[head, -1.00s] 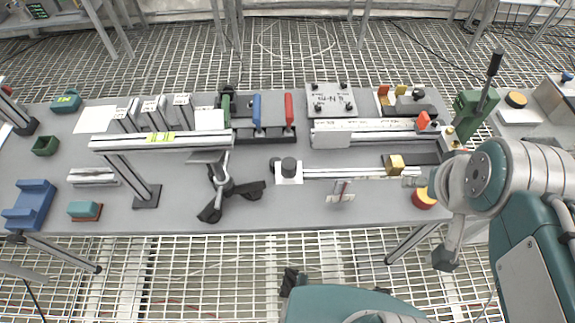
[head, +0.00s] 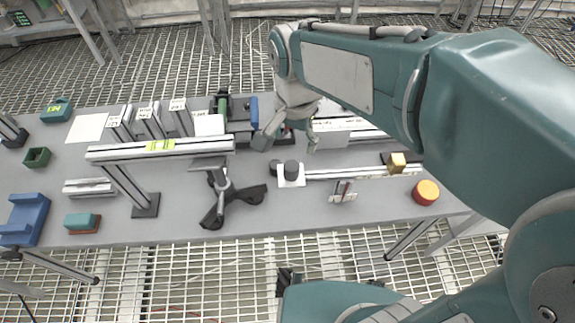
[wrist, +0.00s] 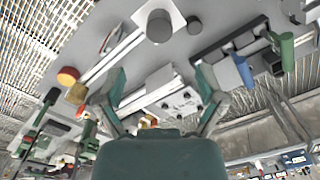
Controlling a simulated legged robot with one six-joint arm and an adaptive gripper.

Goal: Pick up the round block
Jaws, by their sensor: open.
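The round block (head: 426,192) is a short disc with an orange-yellow top and a red side. It stands on the table's front right in the head view, and shows at upper left in the wrist view (wrist: 68,76). A dark grey cylinder (head: 291,170) sits on a white plate near the table's middle; it also shows at the top of the wrist view (wrist: 159,26). My gripper (head: 287,139) is open and empty above the middle of the table, behind the cylinder and well left of the round block. Its spread fingers show in the wrist view (wrist: 161,72).
A gold cube (head: 396,163) stands behind the round block near a metal rail (head: 345,172). A tall T-shaped profile frame (head: 160,148) and a black tripod stand (head: 222,195) rise on the left. My arm covers the table's back right.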

